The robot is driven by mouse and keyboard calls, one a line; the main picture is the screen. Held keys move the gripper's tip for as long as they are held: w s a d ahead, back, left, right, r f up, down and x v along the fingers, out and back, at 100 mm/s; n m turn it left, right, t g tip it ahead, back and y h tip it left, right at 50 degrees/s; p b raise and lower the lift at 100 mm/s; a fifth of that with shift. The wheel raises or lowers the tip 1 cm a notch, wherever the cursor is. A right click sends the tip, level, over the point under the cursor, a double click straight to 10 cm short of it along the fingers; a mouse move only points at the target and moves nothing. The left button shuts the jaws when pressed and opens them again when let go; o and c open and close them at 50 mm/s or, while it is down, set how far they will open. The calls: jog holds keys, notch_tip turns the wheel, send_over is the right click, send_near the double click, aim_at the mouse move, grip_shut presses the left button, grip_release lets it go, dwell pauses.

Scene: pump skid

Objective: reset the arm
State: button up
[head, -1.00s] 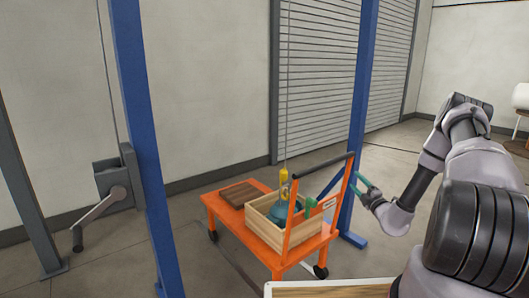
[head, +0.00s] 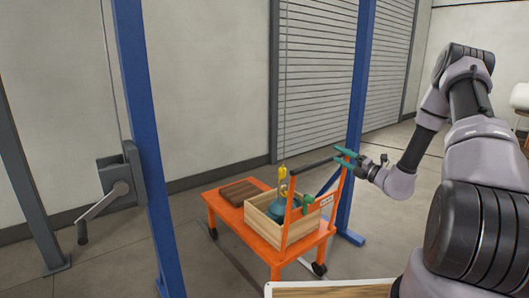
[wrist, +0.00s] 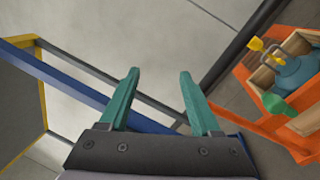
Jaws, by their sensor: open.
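My gripper (head: 338,157) is open in the head view, level with the top of the orange cart's push handle.
The orange cart (head: 262,250) carries a wooden crate (head: 262,228) with a teal pump (head: 291,206) in it. Blue posts (head: 140,130) and a crank winch (head: 118,184) stand around.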

jog(key=s+a+r+n+g+y, duration=0.2)
jog(key=s+a+r+n+g, duration=0.9)
jog(key=r+n, duration=0.35)
jog(key=s+a+r+n+g+h, duration=0.1)
jog(key=s+r+n+h, duration=0.1)
jog(key=s+n, duration=0.35)
jog(key=s+a+r+n+g+h, duration=0.1)
jog(key=s+r+n+g+h, duration=0.15)
jog(key=s+n, duration=0.3)
jog(key=s+d+r+n+t+h, duration=0.3)
jog(key=s+d+r+n+h, duration=0.1)
jog(key=s+n, duration=0.2)
jog(key=s+d+r+n+t+h, duration=0.3)
jog(key=s+d+r+n+h, duration=0.1)
jog(key=s, duration=0.5)
jog(key=shift+d+n+t+h, duration=0.35)
jog(key=shift+d+n, duration=0.15)
jog(key=shift+n, duration=0.45)
